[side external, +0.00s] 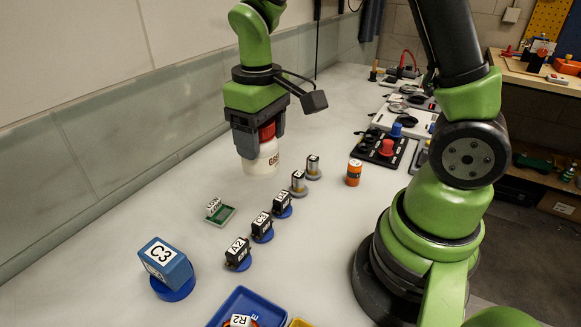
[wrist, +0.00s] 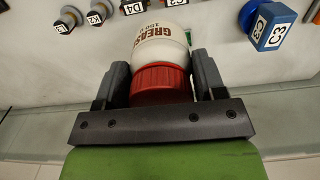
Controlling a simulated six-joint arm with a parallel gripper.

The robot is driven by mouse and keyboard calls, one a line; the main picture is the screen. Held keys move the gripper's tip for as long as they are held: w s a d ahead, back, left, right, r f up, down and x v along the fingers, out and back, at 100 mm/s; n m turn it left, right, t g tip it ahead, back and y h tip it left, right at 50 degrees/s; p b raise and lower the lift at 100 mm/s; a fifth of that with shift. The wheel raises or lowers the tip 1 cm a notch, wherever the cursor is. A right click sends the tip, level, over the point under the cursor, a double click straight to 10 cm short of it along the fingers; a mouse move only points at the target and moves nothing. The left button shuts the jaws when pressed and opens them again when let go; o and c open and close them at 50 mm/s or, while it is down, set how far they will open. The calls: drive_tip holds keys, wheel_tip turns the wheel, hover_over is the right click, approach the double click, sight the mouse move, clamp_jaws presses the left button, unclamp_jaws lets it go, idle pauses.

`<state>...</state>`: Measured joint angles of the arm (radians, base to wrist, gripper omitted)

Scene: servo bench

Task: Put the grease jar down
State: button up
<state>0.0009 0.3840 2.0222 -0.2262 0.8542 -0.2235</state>
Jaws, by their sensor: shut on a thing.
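The grease jar (side external: 262,160) is white with a red lid and printed lettering. My gripper (side external: 262,138) is shut on it around the red lid, and the jar hangs upright with its white body below the fingers. It appears to be held above the bench (side external: 180,205), though the exact gap under it is hard to tell. In the wrist view the jar (wrist: 160,45) sits between both fingers of my gripper (wrist: 160,80), lid towards the palm. Its underside is hidden there.
A row of labelled servos (side external: 262,228) and metal cylinders (side external: 299,183) runs to the right. A blue C3 block (side external: 165,265), an orange can (side external: 354,172) and a blue bin (side external: 245,305) stand around.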

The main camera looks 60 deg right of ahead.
drive_tip(key=s+d+f+m, duration=0.1)
drive_tip(key=d, duration=1.1)
drive_tip(key=s+d+f+m, duration=0.1)
drive_tip(key=d+f+m, duration=0.1)
drive_tip(key=d, duration=1.1)
drive_tip(key=shift+s+d+f, duration=0.15)
drive_tip(key=shift+f, duration=1.55)
drive_tip(key=shift+s+d+f, duration=0.1)
drive_tip(key=shift+f, duration=1.55)
drive_tip(key=shift+s+d+f, duration=0.15)
drive_tip(key=shift+f, duration=1.55)
drive_tip(key=shift+f, duration=0.15)
drive_tip(key=o, duration=1.1)
drive_tip(key=shift+c, duration=0.2)
